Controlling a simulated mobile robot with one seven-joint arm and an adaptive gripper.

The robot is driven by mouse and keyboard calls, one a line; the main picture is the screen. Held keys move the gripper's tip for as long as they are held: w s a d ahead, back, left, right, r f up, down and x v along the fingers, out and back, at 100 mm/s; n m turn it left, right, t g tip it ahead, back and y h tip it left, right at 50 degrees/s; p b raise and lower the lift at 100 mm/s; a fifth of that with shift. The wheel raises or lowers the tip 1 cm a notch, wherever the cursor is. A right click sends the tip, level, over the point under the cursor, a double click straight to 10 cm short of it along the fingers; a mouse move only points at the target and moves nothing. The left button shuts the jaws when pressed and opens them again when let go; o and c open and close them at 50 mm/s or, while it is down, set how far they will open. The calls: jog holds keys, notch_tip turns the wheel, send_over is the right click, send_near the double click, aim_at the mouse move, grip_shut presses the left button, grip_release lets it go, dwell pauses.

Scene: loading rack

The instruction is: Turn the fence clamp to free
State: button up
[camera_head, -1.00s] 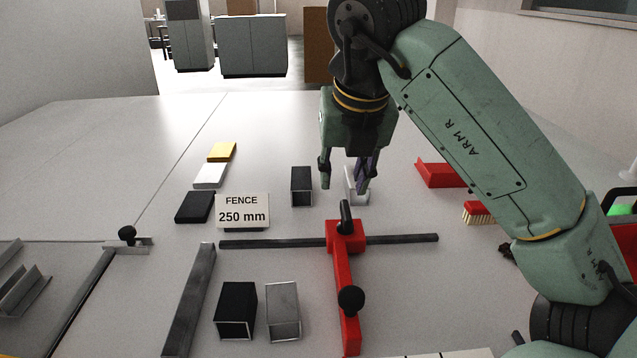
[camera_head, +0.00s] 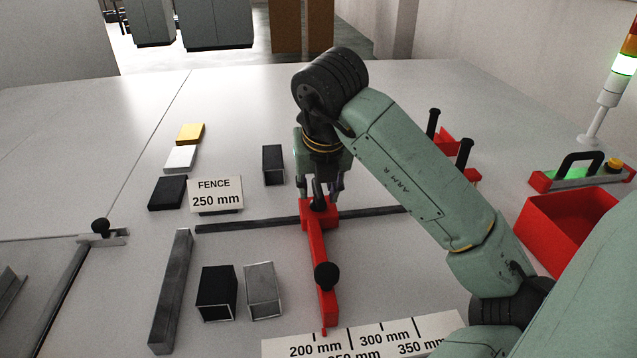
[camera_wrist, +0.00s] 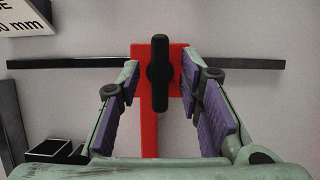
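The red fence (camera_head: 318,255) stands across a dark rail (camera_head: 250,223), with its red block (camera_wrist: 147,57) on the rail. The black clamp lever (camera_wrist: 159,74) sits on top of that block and points along the fence arm, across the rail. A round black knob (camera_head: 326,276) is at the near part of the fence. My gripper (camera_wrist: 166,95) is open above the block. Its purple-padded fingers are on either side of the lever, with a gap to each side. In the head view my gripper (camera_head: 320,196) partly hides the lever.
A sign (camera_head: 215,194) reads "FENCE 250 mm". A millimetre scale (camera_head: 365,338) lies at the front. Dark and light square tubes (camera_head: 263,290) stand left of the fence. A red bin (camera_head: 567,228) is at the right.

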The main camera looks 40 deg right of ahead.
grip_shut()
dwell(0.4)
